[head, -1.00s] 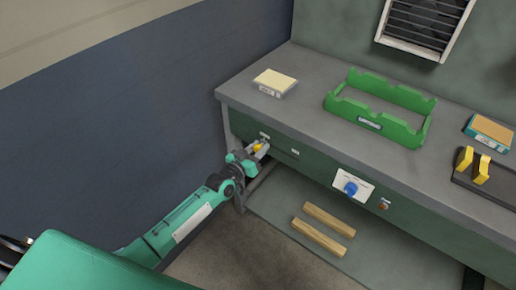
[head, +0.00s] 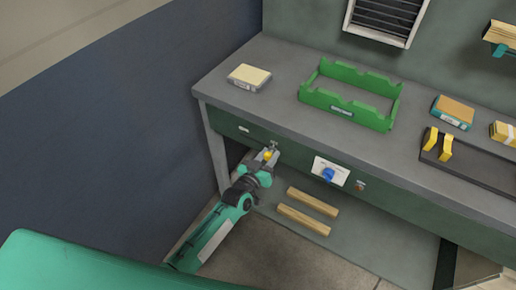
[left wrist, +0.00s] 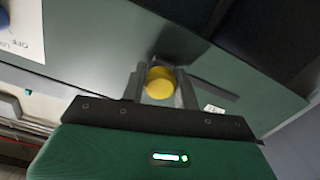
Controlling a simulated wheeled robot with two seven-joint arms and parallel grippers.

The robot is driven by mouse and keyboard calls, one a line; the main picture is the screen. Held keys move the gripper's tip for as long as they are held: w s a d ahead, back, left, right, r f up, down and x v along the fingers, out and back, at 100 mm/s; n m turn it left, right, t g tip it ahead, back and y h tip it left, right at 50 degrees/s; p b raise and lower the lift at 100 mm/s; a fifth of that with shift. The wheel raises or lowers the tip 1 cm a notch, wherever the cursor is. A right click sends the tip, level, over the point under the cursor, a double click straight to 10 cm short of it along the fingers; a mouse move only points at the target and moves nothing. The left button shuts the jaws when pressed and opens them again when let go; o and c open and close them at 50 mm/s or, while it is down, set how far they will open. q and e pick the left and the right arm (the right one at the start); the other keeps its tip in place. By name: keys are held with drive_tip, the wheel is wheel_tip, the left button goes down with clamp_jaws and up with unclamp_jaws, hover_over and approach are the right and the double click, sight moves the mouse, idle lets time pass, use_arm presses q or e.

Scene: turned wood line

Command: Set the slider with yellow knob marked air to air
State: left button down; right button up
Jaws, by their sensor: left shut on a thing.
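The yellow knob (left wrist: 160,83) of the slider sits between the two fingers of my left gripper (left wrist: 161,86) in the left wrist view. The fingers are shut on it. In the head view the knob (head: 267,155) shows as a small yellow spot at my left gripper (head: 271,152), against the green front panel (head: 300,153) of the bench. A small white label (head: 244,129) is on the panel to the left of the gripper. Its lettering is too small to read. The slider's slot is mostly hidden by the gripper. My right gripper is not in view.
A blue knob (head: 328,174) on a white plate is further right on the panel. On the bench top (head: 290,112) stand a pale block (head: 249,77) and a green rack (head: 349,111). Two wooden bars (head: 303,220) lie on the shelf below.

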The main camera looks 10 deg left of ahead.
use_arm(q)
drive_tip(key=shift+s+d+f, duration=0.1)
drive_tip(key=shift+d, duration=0.1)
drive_tip(key=c, duration=1.5)
unclamp_jaws()
drive_tip(key=o, duration=0.4)
drive_tip(key=shift+d, duration=0.1)
drive_tip(key=shift+o, duration=0.2)
drive_tip(key=shift+s+a, duration=0.2)
drive_tip(key=shift+s, duration=0.1)
drive_tip(key=v, duration=1.3)
drive_tip(key=shift+b, duration=0.45)
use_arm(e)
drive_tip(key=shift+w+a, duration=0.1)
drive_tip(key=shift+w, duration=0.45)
use_arm(q)
drive_tip(key=shift+s, duration=0.1)
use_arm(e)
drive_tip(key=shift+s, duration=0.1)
